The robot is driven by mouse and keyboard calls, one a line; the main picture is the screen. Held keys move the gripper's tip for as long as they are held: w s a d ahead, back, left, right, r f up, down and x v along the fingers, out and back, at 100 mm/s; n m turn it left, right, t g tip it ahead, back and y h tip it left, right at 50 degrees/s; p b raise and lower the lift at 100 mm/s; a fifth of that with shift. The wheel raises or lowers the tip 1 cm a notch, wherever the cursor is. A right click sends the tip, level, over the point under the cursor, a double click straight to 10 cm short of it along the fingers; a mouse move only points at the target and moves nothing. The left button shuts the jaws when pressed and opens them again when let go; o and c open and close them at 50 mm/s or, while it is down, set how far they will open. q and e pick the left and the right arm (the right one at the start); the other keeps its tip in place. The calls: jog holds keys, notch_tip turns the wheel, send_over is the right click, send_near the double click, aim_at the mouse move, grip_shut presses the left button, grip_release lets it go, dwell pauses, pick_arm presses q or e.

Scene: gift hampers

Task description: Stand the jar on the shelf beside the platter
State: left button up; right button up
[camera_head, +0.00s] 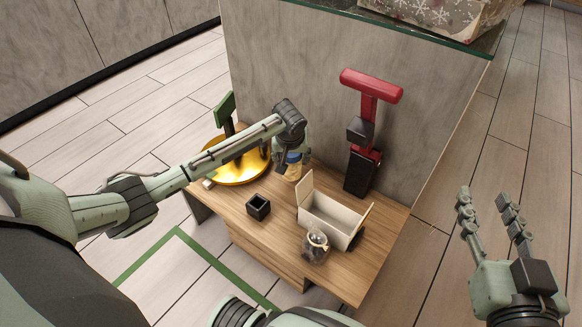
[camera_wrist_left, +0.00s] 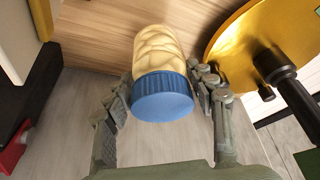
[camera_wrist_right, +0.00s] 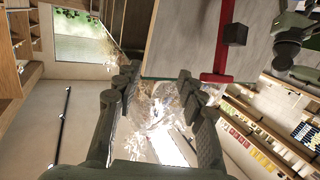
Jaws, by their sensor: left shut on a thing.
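The jar (camera_wrist_left: 160,70) has a blue lid and pale, cream-coloured contents. My left gripper (camera_wrist_left: 165,88) is shut on it near the lid in the left wrist view. In the head view the jar (camera_head: 291,167) hangs upright below my left gripper (camera_head: 288,150), partly hidden by it, close to the platter's right side. The golden round platter (camera_head: 240,168) sits on the wooden shelf (camera_head: 235,222), and also shows in the left wrist view (camera_wrist_left: 240,40). I cannot tell whether the jar touches the shelf. My right gripper (camera_head: 490,205) is open and empty, away to the right.
An open white box (camera_head: 330,215), a small black cup (camera_head: 258,207) and a round glass vessel (camera_head: 315,246) stand on the shelf. A red-and-black upright tool (camera_head: 365,125) stands at the back. A grey panel (camera_head: 300,70) rises behind, with a patterned box (camera_head: 440,12) on top.

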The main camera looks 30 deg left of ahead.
aim_at(291, 167)
pick_arm(q)
notch_tip(291, 167, down, 3)
jog(key=shift+f+b, duration=0.1)
jog(key=shift+b, duration=0.25)
pick_arm(e)
jog(key=r, duration=0.1)
jog(key=a+r+t+y, duration=0.1)
jog(key=r, duration=0.1)
jog(key=a+r+t, duration=0.1)
jog(key=shift+s+r+y, duration=0.25)
jog(key=shift+r+y, duration=0.05)
jog(key=shift+y, duration=0.1)
pick_arm(q)
jog(key=shift+f, duration=0.1)
jog(key=o, duration=1.5)
jog(key=shift+s+f, duration=0.1)
jog(key=shift+f, duration=0.05)
pick_arm(e)
jog(key=shift+d+f, duration=0.1)
